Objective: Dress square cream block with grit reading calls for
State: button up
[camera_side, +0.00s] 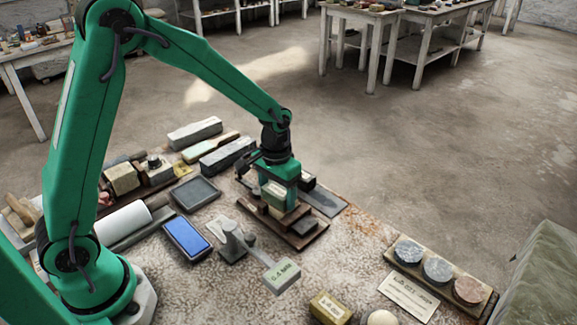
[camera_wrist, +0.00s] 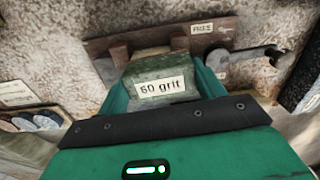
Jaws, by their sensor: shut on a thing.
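My gripper (camera_side: 279,180) is over a dark wooden holder (camera_side: 308,238) on the bench. It is shut on a grey-green block (camera_wrist: 165,72), whose white label reads "60 grit" in the wrist view; its green fingers are at either side. A small pale cream edge (camera_side: 291,216) shows under the gripper in the side view; most of it is hidden, so its shape and any contact with the held block cannot be told. A grey gauge (camera_side: 233,240) stands beside the holder, with a small sign (camera_side: 282,274) that is too small to read surely.
A blue-faced pad (camera_side: 187,238) and a dark tray (camera_side: 195,194) lie left of the gauge. Long grey blocks (camera_side: 195,132) lie behind. A board with three round discs (camera_side: 438,269), a written card (camera_side: 408,296) and a yellowish block (camera_side: 330,307) are at the front right.

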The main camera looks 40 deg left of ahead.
jog(key=shift+d+f, duration=0.1)
jog(key=shift+d, duration=0.9)
jog(key=shift+a+r, duration=0.35)
jog(key=shift+a, duration=0.2)
jog(key=shift+a+r, duration=0.35)
jog(key=shift+a, duration=0.2)
jog(key=shift+w, duration=0.1)
jog(key=shift+w, duration=1.1)
jog(key=shift+f, duration=0.65)
jog(key=shift+a, duration=0.15)
